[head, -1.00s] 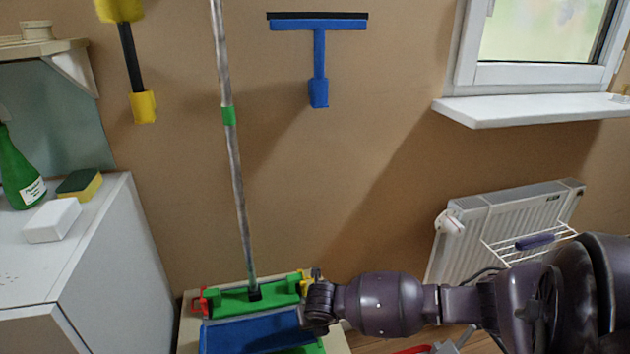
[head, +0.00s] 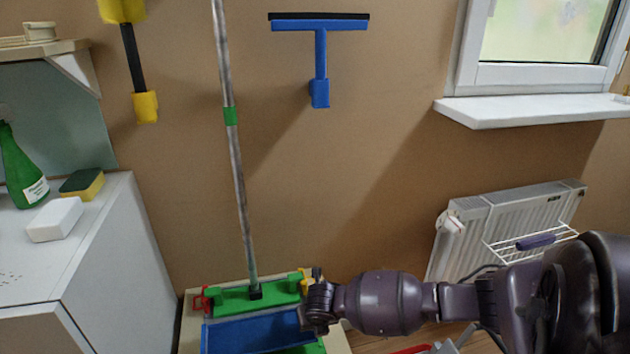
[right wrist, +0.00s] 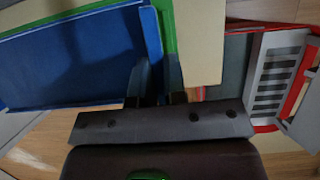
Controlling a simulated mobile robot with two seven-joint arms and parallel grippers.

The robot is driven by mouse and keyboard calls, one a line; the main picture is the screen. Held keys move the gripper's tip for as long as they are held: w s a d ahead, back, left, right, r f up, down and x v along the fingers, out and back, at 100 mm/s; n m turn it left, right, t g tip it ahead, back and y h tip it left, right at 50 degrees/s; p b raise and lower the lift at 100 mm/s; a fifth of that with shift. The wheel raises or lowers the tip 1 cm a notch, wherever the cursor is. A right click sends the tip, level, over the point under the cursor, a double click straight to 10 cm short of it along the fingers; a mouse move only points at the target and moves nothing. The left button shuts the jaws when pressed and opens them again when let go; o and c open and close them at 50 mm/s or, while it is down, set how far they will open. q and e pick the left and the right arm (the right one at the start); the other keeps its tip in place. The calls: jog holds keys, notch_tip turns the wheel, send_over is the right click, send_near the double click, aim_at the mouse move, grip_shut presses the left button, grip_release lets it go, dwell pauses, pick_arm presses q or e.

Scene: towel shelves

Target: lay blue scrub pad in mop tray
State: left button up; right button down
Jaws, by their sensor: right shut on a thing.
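The blue scrub pad (head: 255,334) is a flat blue rectangle low in the head view. It covers part of the green tray (head: 232,299), which I take for the mop tray; a mop pole rises from its back. My right gripper (head: 312,308) is at the pad's right edge. In the right wrist view the gripper (right wrist: 157,82) is shut on an edge of the pad (right wrist: 75,58), which extends to the left. Green shows along the pad's far edge. I cannot tell whether the pad touches the tray. My left gripper is out of view.
The mop pole (head: 238,170) stands tall behind the pad. A white cabinet (head: 110,250) is at left and a radiator (head: 505,225) at right. A grey and red slotted item (right wrist: 280,80) lies right of the gripper in the wrist view.

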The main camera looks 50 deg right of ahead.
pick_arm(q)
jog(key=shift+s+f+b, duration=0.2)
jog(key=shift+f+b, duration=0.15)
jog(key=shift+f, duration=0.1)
pick_arm(e)
jog(key=shift+f, duration=1.1)
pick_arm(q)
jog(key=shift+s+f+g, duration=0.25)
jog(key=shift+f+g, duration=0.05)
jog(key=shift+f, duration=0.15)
pick_arm(e)
jog(key=shift+f, duration=0.65)
pick_arm(q)
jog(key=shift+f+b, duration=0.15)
jog(key=shift+b, duration=0.4)
pick_arm(e)
jog(key=shift+f, duration=0.7)
jog(key=c, duration=1.1)
grip_release()
